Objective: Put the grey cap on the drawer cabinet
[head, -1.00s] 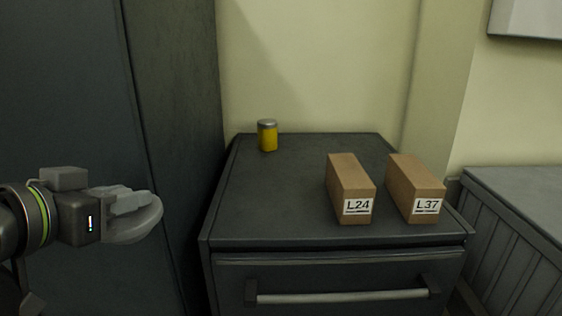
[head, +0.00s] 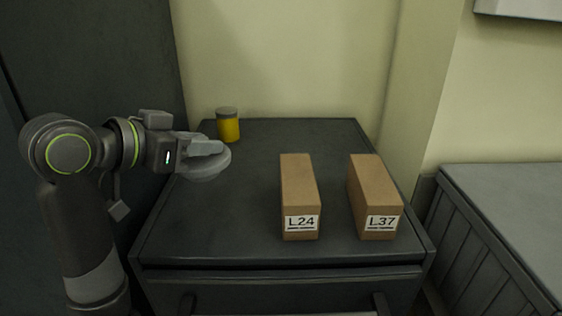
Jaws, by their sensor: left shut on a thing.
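The grey cap (head: 205,170) is a round, shallow piece held in my left gripper (head: 207,149). The gripper comes in from the left and is shut on the cap. The cap is over the left part of the drawer cabinet's dark top (head: 240,205); I cannot tell how high it is above the surface. Part of the cap is hidden by the fingers. My right gripper is not in view.
A yellow can with a grey lid (head: 229,127) stands at the back left of the cabinet top, just behind the cap. Two brown boxes, L24 (head: 298,190) and L37 (head: 374,190), stand to the right. The front left of the top is clear. A grey unit (head: 510,200) stands at right.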

